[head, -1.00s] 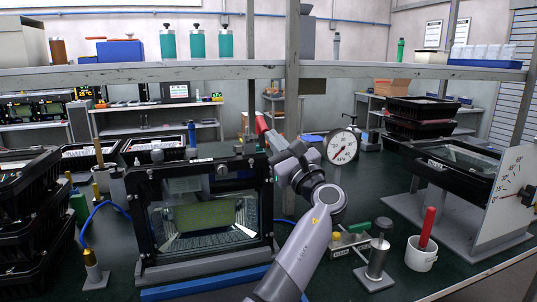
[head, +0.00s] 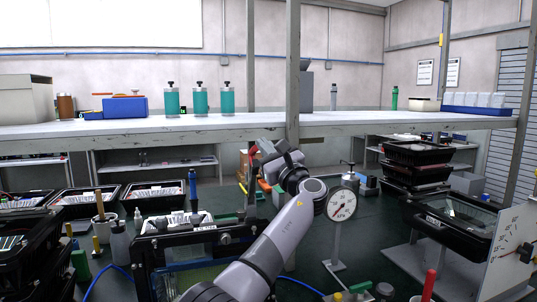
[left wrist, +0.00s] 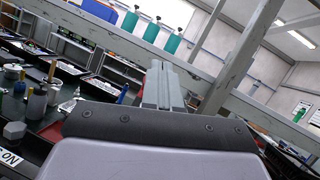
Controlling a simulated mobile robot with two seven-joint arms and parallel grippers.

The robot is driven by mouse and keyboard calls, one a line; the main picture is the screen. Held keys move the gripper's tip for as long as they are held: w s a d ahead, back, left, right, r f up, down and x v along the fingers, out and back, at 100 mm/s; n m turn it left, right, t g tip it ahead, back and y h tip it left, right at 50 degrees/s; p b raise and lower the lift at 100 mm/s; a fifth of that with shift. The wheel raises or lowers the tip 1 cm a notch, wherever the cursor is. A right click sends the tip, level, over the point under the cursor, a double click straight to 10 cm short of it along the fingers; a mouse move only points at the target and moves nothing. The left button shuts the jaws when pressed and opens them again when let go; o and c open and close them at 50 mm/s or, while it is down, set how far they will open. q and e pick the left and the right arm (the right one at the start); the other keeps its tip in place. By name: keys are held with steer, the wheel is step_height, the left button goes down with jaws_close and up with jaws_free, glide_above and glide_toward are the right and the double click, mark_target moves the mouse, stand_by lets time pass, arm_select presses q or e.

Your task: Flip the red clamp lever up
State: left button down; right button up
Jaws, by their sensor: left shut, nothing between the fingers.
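A red part (head: 253,149), which looks like the clamp lever, shows as a small piece beside my left gripper (head: 264,150) in the head view. It appears above the top right of the black-framed floodlight housing (head: 190,236), near a thin upright post. Whether the gripper touches it cannot be told. In the left wrist view, the grey fingers of my left gripper (left wrist: 163,82) are together with nothing between them. Small red patches show behind them, and most of the lever is hidden. My right gripper is not in view.
A shelf (head: 100,133) spans the scene above the bench, with a grey post (head: 293,80) just right of my gripper. A round dial gauge (head: 341,204) stands right of my arm. Black housings (head: 415,165) are stacked farther right.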

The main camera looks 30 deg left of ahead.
arm_select(q)
steer(key=shift+w+a+r, duration=0.5)
steer(key=shift+w+a, duration=0.05)
steer(key=shift+a, duration=0.05)
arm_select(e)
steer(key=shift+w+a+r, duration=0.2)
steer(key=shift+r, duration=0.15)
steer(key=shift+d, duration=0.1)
